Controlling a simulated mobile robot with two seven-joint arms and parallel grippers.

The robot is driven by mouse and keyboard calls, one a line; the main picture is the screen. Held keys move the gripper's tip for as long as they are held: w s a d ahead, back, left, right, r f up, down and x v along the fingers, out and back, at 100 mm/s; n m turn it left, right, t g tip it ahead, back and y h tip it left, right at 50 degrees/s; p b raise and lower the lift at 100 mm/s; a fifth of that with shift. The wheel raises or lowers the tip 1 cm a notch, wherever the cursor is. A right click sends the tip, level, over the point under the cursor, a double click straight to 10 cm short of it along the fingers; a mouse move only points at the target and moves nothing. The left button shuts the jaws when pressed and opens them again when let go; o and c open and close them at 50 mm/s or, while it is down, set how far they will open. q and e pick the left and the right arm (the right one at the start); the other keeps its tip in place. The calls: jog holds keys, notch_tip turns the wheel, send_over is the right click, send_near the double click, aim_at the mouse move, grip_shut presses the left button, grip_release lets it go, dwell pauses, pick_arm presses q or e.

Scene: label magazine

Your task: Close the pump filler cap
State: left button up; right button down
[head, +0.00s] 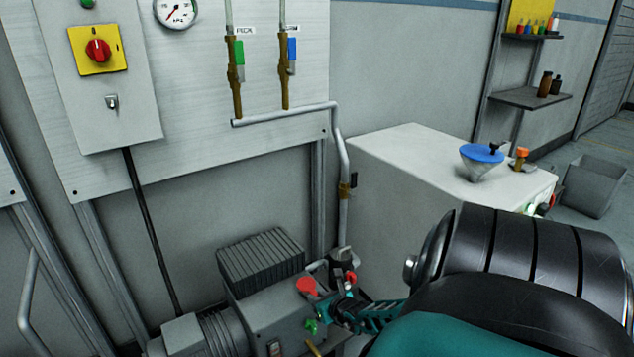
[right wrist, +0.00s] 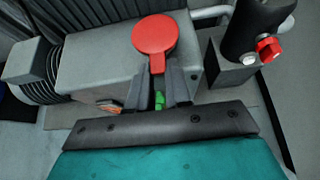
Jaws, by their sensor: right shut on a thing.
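The pump (head: 270,310) is a grey unit at the bottom of the head view. Its red filler cap (head: 307,285) is a round disc with a tab, and it also shows in the right wrist view (right wrist: 155,34). My right gripper (head: 328,302) reaches it from the right. In the wrist view its two dark fingers (right wrist: 158,82) are shut on the cap's red tab, with the disc just beyond the fingertips. The filler opening is not visible, and I cannot tell whether the cap is seated. My left gripper is not in view.
A green part (head: 312,327) sits on the pump near my fingers. A black cylinder with a red knob (right wrist: 268,48) stands right of the cap. A ribbed grey block (head: 260,262) is behind. A white cabinet (head: 410,165) with a blue-topped funnel (head: 480,158) stands right.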

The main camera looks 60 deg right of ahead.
jog(key=shift+s+a+f, duration=0.1)
jog(key=shift+f, duration=0.15)
jog(key=c, duration=1.4)
grip_release()
jog(key=shift+f, duration=0.1)
jog(key=o, duration=0.4)
jog(key=shift+c, duration=0.2)
jog(key=p+v, duration=0.8)
jog(key=v, duration=0.4)
jog(key=shift+s, duration=0.35)
